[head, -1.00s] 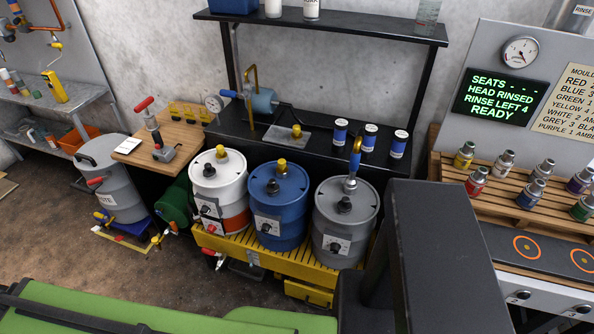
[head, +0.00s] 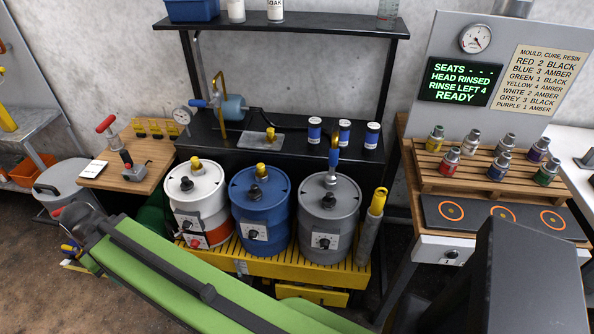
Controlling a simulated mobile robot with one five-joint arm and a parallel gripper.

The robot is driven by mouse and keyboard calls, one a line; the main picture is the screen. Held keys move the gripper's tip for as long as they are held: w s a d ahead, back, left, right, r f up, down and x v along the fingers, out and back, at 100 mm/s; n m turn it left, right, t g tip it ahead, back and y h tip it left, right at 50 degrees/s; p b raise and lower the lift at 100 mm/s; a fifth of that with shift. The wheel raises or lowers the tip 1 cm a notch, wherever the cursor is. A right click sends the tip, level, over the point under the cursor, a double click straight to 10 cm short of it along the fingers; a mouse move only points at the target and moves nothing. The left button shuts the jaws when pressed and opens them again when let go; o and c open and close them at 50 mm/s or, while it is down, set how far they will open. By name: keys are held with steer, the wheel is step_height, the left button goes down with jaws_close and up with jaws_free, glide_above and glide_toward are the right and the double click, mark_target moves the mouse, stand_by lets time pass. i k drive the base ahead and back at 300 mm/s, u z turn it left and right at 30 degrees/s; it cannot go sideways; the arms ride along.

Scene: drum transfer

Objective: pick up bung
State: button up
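Small yellow bungs show in several places. One yellow bung (head: 270,134) sits on a flat grey plate (head: 240,146) on the black bench behind the drums. Another yellow bung (head: 196,163) is in the lid of the white drum (head: 187,197), and another yellow bung (head: 250,170) is in the lid of the blue drum (head: 250,207). The grey drum (head: 337,208) has a metal fitting with a blue handle (head: 334,159) standing in its lid. I cannot tell which bung the task means. I cannot make out my gripper; only my green arm link crosses the lower foreground.
The drums stand on a yellow slatted pallet (head: 262,264). A grey tube with a yellow top (head: 372,225) stands right of the grey drum. Several white-capped blue jars (head: 344,134) stand on the bench. A wooden rack (head: 452,185) holds several coloured couplings. A dark shelf (head: 300,35) spans above.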

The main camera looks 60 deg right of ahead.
mark_target(261, 173)
steer(key=i, duration=1)
steer(key=z, duration=0.05)
